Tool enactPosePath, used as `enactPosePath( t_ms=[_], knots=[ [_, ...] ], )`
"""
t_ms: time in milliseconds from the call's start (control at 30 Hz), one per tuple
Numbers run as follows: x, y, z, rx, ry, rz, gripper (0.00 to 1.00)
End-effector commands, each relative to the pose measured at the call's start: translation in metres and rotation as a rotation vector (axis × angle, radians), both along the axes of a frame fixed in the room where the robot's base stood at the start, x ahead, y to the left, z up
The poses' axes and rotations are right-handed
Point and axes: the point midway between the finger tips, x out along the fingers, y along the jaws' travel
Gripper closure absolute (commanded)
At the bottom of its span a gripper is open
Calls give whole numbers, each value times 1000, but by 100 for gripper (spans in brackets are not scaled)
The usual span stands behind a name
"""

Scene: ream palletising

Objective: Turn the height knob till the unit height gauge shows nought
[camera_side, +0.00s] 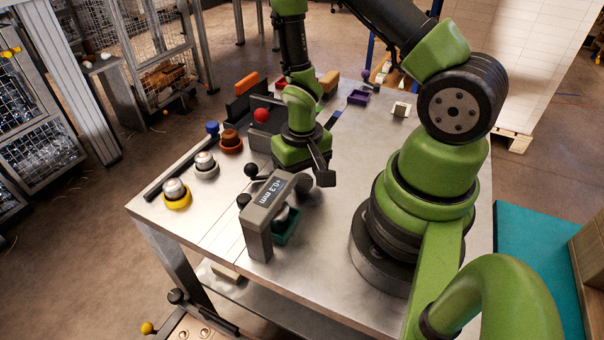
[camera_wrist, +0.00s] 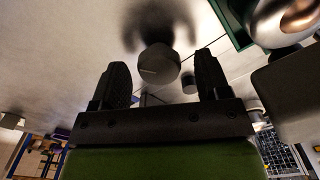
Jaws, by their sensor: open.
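The height gauge (camera_side: 263,213) is a grey bracket on the metal table in the side view. Its lit display (camera_side: 270,190) appears to read 0.3 mm; the mark before the figure is hard to make out. A round dark knob (camera_wrist: 158,65) shows in the wrist view between the fingers of my gripper (camera_wrist: 160,76), with a gap on both sides. A smaller dark knob (camera_wrist: 190,85) lies beyond it. In the side view, black knobs (camera_side: 243,200) stand beside the gauge; I cannot tell which is the height knob. My gripper is open just behind the gauge, partly hidden by my wrist.
A silver ball unit in a green holder (camera_side: 287,236) sits under the gauge. It also shows close at the wrist view's upper right (camera_wrist: 285,20). Ball units in yellow (camera_side: 177,203), grey (camera_side: 206,172) and brown (camera_side: 231,148) cups line the left edge. The front table is clear.

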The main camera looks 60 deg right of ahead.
Motion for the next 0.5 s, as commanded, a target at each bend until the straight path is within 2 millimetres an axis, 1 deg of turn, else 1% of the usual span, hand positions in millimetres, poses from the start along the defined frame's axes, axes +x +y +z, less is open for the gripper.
enactPosePath(
  t_ms=[100,133,333,500],
  knots=[
    [0,0,0,0,0,0,30],
    [0,0,0,0,0,0,33],
    [0,0,0,0,0,0,79],
    [0,0,0,0,0,3,80]
  ],
)
